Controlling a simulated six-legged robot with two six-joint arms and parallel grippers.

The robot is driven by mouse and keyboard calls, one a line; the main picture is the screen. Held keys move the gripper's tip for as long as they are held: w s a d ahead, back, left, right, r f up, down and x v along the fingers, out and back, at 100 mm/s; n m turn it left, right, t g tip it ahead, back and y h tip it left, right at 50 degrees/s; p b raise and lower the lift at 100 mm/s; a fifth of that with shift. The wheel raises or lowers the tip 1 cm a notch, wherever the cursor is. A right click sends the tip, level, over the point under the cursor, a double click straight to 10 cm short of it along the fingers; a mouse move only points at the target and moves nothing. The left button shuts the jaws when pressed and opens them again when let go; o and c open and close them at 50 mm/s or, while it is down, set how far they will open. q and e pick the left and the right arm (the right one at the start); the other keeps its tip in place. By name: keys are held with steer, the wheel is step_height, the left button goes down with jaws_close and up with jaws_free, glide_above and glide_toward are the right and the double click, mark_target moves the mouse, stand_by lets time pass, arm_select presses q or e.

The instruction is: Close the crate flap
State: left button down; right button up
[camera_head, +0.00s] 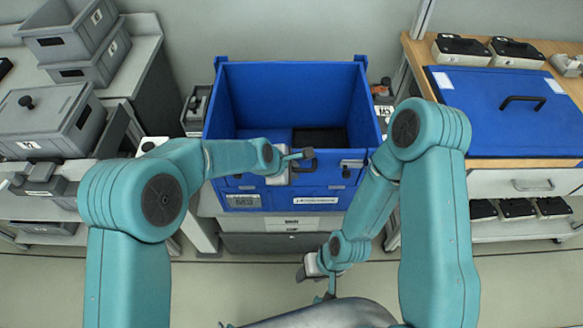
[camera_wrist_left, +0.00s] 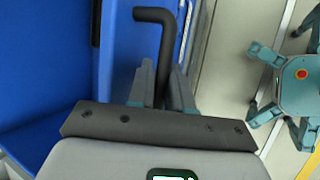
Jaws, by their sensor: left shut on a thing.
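The blue crate (camera_head: 290,92) stands open-topped in the middle of the head view, its inside showing. The crate flap (camera_head: 320,185) is at its near side, mostly behind my left gripper and forearm; I cannot tell its exact angle. My left gripper (camera_head: 298,158) is at this near side, shut on a dark bent handle (camera_head: 308,153). In the left wrist view the handle (camera_wrist_left: 166,45) passes between the two fingers (camera_wrist_left: 161,84), beside a blue panel (camera_wrist_left: 122,50). My right gripper (camera_head: 313,266) hangs low in front of the crate, apart from it; its jaws are too small to read.
A grey cabinet (camera_head: 290,240) is under the crate. Grey bins (camera_head: 75,45) and a lidded grey box (camera_head: 45,120) stand at left. A bench at right holds a blue lid-like panel (camera_head: 505,115) with a black handle.

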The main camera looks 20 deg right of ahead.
arm_select(q)
steer(key=shift+w+r, duration=0.1)
steer(key=shift+w, duration=0.05)
steer(key=c, duration=1.4)
jaws_free()
steer(key=b+v, duration=0.1)
steer(key=v, duration=1.5)
steer(key=shift+r, duration=0.1)
